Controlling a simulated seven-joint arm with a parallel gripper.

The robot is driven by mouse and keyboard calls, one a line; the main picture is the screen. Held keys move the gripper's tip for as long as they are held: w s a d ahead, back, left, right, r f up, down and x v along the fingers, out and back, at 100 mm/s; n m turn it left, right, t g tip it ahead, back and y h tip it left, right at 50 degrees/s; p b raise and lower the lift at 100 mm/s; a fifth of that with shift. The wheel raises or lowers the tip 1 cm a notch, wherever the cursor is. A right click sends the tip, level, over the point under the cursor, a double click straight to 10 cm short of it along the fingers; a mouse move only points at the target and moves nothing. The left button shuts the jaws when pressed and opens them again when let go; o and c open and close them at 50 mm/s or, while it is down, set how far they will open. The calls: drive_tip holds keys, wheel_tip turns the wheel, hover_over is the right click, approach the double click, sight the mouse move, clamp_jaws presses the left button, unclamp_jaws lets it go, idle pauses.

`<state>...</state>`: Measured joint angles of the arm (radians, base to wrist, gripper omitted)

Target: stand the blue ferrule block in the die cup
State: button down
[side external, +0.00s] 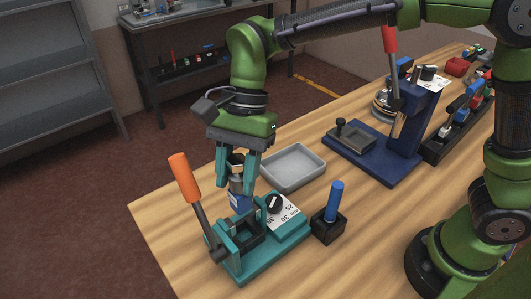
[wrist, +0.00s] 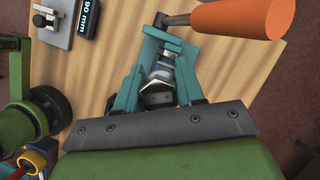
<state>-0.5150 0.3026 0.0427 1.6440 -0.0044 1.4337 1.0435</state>
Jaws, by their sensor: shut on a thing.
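The blue ferrule block (side external: 240,202) hangs between the teal fingers of my gripper (side external: 237,196) in the side view, with a metallic part above it. In the wrist view, the fingers (wrist: 161,88) close around a metallic piece; its lower end is mostly hidden. The teal bench fixture (side external: 268,258) stands below, with an orange-handled lever (side external: 184,178). A dark-walled recess at its left end looks like the die cup (side external: 243,240). The block is above and near the back of this recess; I cannot tell whether they touch.
A grey tray (side external: 293,168) lies behind the fixture. A black block with a blue handle (side external: 334,202) stands at its right. A navy press (side external: 385,155) with a red lever is farther right. The orange lever rises close to the left of my gripper. Bare wood lies in front right.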

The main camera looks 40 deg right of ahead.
sight(239, 206)
idle(0.3)
drive_tip(key=shift+f, duration=2.9)
drive_tip(key=shift+f, duration=1.2)
drive_tip(key=c, duration=0.6)
unclamp_jaws()
drive_tip(key=shift+w, duration=0.1)
drive_tip(key=v, duration=1.7)
drive_tip(key=shift+d+f, duration=0.1)
drive_tip(key=shift+d, duration=0.05)
